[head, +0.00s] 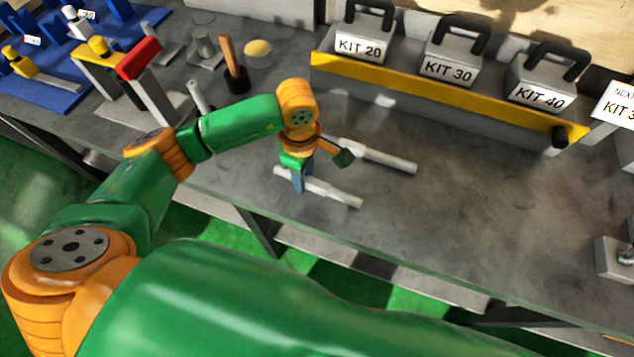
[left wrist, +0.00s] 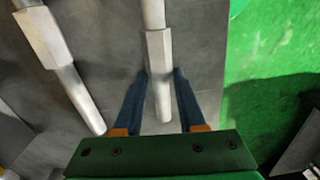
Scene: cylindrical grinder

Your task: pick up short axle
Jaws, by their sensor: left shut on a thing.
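The short axle (head: 335,198) is a light grey stepped rod with a thicker middle, near the front edge of the table. My left gripper (head: 297,184) is shut on it with blue fingers, from above. In the left wrist view the axle (left wrist: 158,50) runs between the two fingers of the gripper (left wrist: 160,80), at its thicker part. The fingers hide part of the axle in the head view. I cannot tell whether it is lifted off the table. My right gripper is not in view.
A longer axle (head: 380,158) lies just behind, also in the left wrist view (left wrist: 45,40). Boxes marked KIT 20 (head: 362,30), KIT 30 (head: 450,55) and KIT 40 (head: 540,85) stand on a yellow-edged rack (head: 440,92). A wooden-handled brush (head: 228,60) stands at back left. The table's right middle is clear.

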